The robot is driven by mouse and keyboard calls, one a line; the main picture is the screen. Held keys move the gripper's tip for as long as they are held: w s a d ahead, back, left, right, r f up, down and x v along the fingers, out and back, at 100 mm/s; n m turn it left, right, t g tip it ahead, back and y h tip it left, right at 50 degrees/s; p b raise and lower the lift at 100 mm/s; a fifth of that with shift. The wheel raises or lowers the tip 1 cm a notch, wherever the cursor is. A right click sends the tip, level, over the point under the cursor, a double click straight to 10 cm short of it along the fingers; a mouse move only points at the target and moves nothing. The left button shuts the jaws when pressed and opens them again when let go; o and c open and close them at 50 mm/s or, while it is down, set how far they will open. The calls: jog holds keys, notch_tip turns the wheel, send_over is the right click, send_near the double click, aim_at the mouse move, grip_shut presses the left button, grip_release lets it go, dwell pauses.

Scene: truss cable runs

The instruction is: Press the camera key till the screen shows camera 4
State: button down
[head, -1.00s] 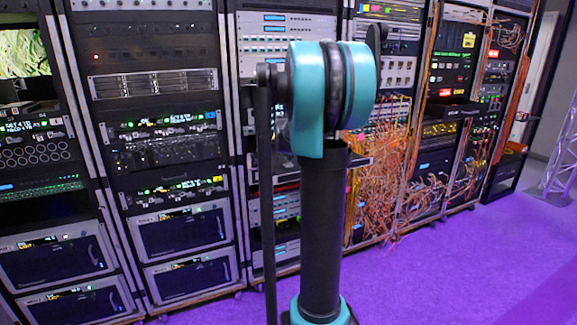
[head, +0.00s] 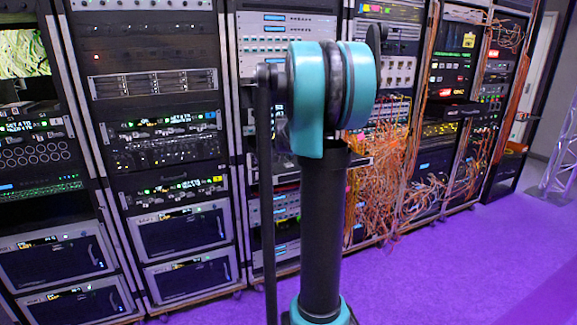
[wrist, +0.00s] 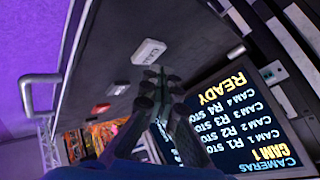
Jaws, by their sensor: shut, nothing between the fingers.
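In the wrist view a lit screen (wrist: 243,118) shows upside down, headed CAMERAS and CAM 1. Under that it lists CAM 1 to CAM 4, each with a recorder entry that seems to start STO, and the word READY. Beside the screen is a dark panel with a pale key (wrist: 149,51); its label is too small to read. My gripper (wrist: 155,74) is shut and empty, its fingertips just short of the pale key in the picture. I cannot tell whether they touch it. The head view does not show the gripper.
The same panel carries a red key (wrist: 100,109) and a small grey part (wrist: 118,89). A metal handle (wrist: 40,92) juts out at the panel's edge. The head view shows equipment racks (head: 165,150), orange cables (head: 385,190) and clear purple floor (head: 470,270).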

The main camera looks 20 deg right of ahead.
jog(key=shift+f, duration=0.1)
jog(key=shift+f, duration=0.3)
jog(key=shift+f, duration=0.4)
dwell(0.9)
jog(key=shift+r, duration=0.8)
jog(key=shift+r, duration=0.1)
jog(key=shift+r, duration=2.4)
dwell(1.1)
